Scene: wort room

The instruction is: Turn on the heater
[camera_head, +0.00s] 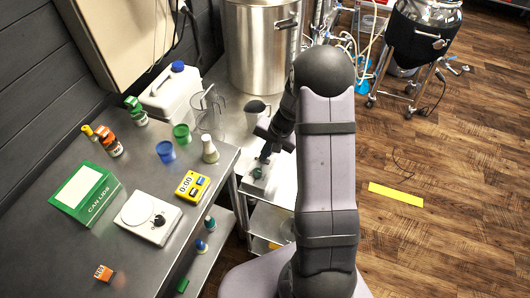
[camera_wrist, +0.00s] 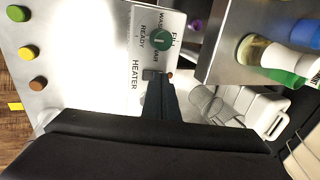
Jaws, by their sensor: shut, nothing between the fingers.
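A pale control panel (camera_wrist: 118,88) fills the middle of the wrist view, with printed words including HEATER (camera_wrist: 135,75) and READY. A round green knob (camera_wrist: 162,40) with a pale mark sits on it. My gripper (camera_wrist: 160,76) is shut and empty, its tip over the panel beside the HEATER label and below the knob in the picture. A small orange spot (camera_wrist: 170,74) shows beside the tip. The fingers partly cover a dark part by the label; I cannot tell its setting or whether I touch it. In the head view, my gripper (camera_head: 264,157) is above the panel (camera_head: 254,187).
A steel bench (camera_head: 190,232) with a timer (camera_head: 192,186), scale and cups stands left. A large steel pot (camera_head: 258,50) stands behind.

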